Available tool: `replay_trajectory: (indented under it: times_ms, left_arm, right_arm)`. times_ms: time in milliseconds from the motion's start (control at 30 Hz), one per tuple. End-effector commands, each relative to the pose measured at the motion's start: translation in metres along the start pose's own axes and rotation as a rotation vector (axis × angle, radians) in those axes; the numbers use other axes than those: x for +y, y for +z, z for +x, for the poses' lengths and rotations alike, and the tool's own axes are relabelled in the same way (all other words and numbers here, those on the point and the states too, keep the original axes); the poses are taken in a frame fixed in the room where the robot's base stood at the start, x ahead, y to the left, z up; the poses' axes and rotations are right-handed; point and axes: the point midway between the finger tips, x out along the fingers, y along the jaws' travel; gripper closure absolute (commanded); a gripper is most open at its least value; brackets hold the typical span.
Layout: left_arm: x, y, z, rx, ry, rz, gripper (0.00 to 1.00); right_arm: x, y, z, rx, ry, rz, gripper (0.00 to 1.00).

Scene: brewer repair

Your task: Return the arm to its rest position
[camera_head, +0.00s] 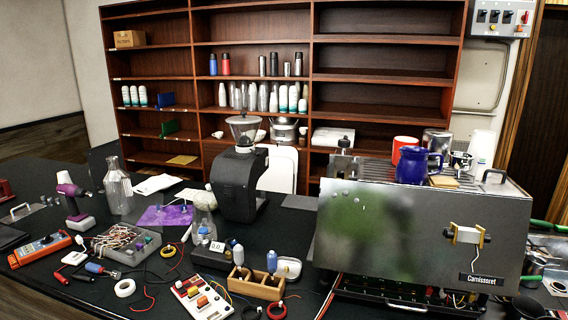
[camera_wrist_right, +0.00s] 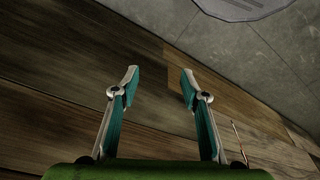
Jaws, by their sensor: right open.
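My right gripper (camera_wrist_right: 160,90) shows in the right wrist view. Its two teal-padded fingers are spread apart with nothing between them. Neither of my grippers shows in the head view, and my left gripper is in no view. The silver brewer (camera_head: 420,235) stands on the right of the black bench in the head view, with its lower front showing an open gap with parts inside.
The black bench (camera_head: 95,270) is crowded with a multimeter (camera_head: 40,250), a drill (camera_head: 72,198), a tray of cables (camera_head: 128,242), a wooden block (camera_head: 255,284) and a black grinder (camera_head: 238,180). Cups including a blue mug (camera_head: 412,166) stand on the brewer. Wooden shelves (camera_head: 385,75) rise behind.

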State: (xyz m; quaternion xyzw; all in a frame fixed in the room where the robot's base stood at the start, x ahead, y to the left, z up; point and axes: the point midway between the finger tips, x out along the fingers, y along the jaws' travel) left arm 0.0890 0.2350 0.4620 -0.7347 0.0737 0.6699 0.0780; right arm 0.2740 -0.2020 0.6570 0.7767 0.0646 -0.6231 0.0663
Motion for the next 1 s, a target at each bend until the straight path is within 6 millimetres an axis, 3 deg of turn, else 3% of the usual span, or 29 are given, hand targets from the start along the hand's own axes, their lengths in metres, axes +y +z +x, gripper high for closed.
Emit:
replay_trajectory:
  times_ms: [33,100,300,400,533,667,1000]
  left_arm:
    - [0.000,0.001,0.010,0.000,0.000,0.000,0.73]
    - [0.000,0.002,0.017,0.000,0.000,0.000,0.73]
    - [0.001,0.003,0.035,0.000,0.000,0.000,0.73]
    - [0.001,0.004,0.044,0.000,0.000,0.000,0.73]
    - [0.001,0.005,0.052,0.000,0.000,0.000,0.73]
    - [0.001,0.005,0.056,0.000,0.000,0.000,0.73]
    - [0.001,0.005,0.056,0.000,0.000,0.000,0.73]
  right_arm:
    - [-0.001,0.019,0.032,-0.019,-0.001,-0.002,0.59]
    - [-0.003,0.041,0.065,-0.032,-0.003,-0.005,0.59]
    - [-0.006,0.115,0.143,-0.073,-0.007,-0.015,0.59]
    - [-0.008,0.155,0.171,-0.092,-0.009,-0.019,0.59]
    - [-0.008,0.199,0.194,-0.111,-0.010,-0.024,0.59]
    - [-0.008,0.226,0.203,-0.120,-0.011,-0.028,0.59]
    - [-0.008,0.229,0.204,-0.122,-0.011,-0.028,0.59]
